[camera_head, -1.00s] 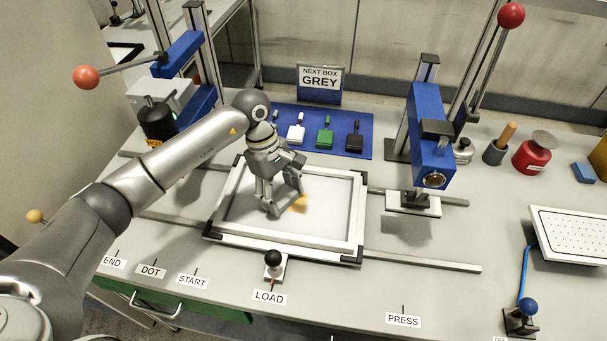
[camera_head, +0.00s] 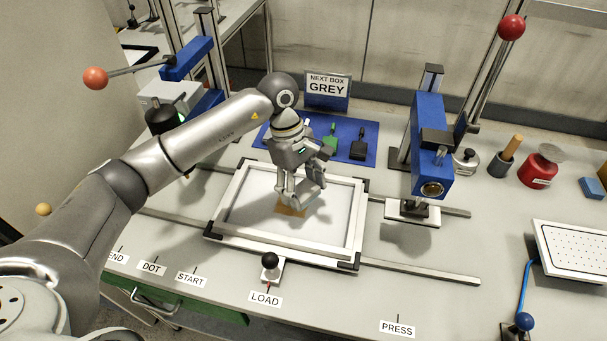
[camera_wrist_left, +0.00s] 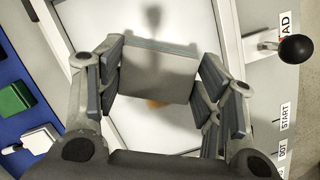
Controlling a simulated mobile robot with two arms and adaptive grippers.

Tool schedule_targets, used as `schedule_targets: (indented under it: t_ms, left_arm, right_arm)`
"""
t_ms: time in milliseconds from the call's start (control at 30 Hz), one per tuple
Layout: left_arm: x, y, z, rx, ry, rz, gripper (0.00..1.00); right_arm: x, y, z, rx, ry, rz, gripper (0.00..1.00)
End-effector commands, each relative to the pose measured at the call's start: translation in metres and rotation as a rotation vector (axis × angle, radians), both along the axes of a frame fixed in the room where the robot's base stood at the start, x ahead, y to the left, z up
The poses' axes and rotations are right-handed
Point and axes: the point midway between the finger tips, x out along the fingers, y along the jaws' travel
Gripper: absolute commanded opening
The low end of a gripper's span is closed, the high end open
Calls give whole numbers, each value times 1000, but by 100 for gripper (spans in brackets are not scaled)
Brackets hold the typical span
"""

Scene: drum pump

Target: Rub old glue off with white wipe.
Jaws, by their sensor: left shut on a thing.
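My left gripper (camera_head: 299,195) is over the middle of the white-framed tray (camera_head: 232,201). In the left wrist view its fingers are shut on a pale grey-white block, which I take to be the white wipe (camera_wrist_left: 158,72). An amber-brown patch of old glue (camera_head: 290,211) shows on the tray's pale surface, beside and partly under the gripper. In the left wrist view a little of the glue (camera_wrist_left: 154,103) shows past the wipe's edge. I cannot tell whether the wipe touches the surface. My right gripper is not in view.
A black-knobbed lever (camera_head: 270,262) stands at the tray's front edge. A blue press (camera_head: 430,145) rises to the right. A blue mat (camera_head: 368,133) with small boxes lies behind the tray.

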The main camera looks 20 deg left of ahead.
Motion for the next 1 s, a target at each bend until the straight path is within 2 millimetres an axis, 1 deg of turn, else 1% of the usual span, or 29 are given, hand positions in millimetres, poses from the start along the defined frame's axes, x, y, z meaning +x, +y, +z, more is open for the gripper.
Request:
schedule_targets:
  t_ms: [33,200,333,533,1000]
  left_arm:
    - [0,0,7,0,-1,0,36]
    - [0,0,22,0,-1,3,36]
    - [0,0,29,1,0,7,36]
    - [-1,0,30,0,0,8,36]
    - [0,0,30,0,0,7,36]
  right_arm:
    - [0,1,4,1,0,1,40]
    - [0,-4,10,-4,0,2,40]
    - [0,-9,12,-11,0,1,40]
    - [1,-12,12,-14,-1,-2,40]
    - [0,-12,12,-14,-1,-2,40]
